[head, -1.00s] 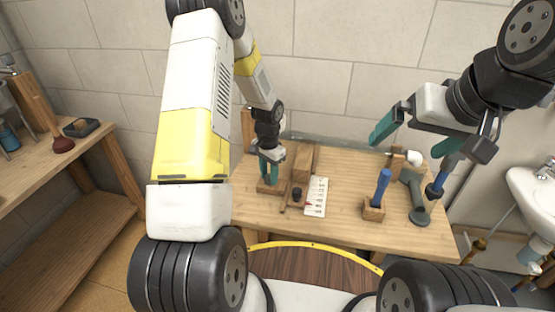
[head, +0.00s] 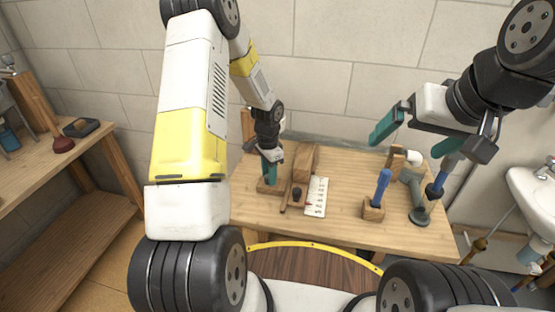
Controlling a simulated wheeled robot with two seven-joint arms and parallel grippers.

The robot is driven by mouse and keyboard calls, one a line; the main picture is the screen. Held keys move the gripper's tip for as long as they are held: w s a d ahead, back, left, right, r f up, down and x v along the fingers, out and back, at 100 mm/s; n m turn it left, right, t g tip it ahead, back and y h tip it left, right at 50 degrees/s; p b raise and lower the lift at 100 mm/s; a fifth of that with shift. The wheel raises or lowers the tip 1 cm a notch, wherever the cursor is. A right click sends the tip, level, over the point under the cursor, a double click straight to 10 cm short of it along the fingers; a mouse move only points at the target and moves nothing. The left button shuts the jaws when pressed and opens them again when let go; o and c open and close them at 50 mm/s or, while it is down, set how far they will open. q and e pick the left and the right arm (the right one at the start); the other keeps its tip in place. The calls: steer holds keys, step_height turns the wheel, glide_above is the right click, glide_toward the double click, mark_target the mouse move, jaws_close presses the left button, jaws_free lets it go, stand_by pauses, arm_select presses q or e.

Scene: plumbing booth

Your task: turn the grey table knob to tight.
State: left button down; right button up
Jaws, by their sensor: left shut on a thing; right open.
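My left gripper (head: 269,178) points down over a small wooden block (head: 267,189) at the left of the workbench. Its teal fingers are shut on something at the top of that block. The grey knob is not clearly visible; the fingers hide what they hold, so I cannot make out the knob's angle. A white card with marks (head: 316,198) lies to the right of the block. My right gripper (head: 393,124) is open and empty, raised above the right back of the bench.
A small dark round piece (head: 297,193) sits on wood between block and card. A taller wooden block (head: 306,160) stands behind. A blue-handled tool (head: 381,187) stands in a wooden holder, with a grey-green tool (head: 417,200) to its right. The bench front (head: 340,232) is clear.

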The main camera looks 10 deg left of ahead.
arm_select(q)
steer(key=c, duration=1)
jaws_free()
steer(key=shift+r, duration=0.1)
step_height(320, 180, up, 8)
steer(key=shift+f, duration=0.15)
steer(key=s+r+n+t, duration=0.2)
steer(key=s+r, duration=0.3)
steer(key=r, duration=0.5)
steer(key=s+r+n+t, duration=0.1)
steer(key=s+r+n, duration=0.1)
steer(key=s+r, duration=0.5)
steer(key=s+d+r+n+t, duration=0.1)
steer(key=s+r, duration=0.2)
steer(key=s, duration=0.1)
steer(key=s+r+n+t+h, duration=0.1)
steer(key=s+r+n, duration=0.1)
steer(key=s+r, duration=0.1)
steer(key=s+d+r+n+t+h, duration=0.1)
steer(key=s+r+n, duration=0.1)
steer(key=s, duration=0.3)
steer(key=shift+s+d+r, duration=0.15)
steer(key=shift+d+r, duration=0.15)
steer(key=shift+r, duration=0.45)
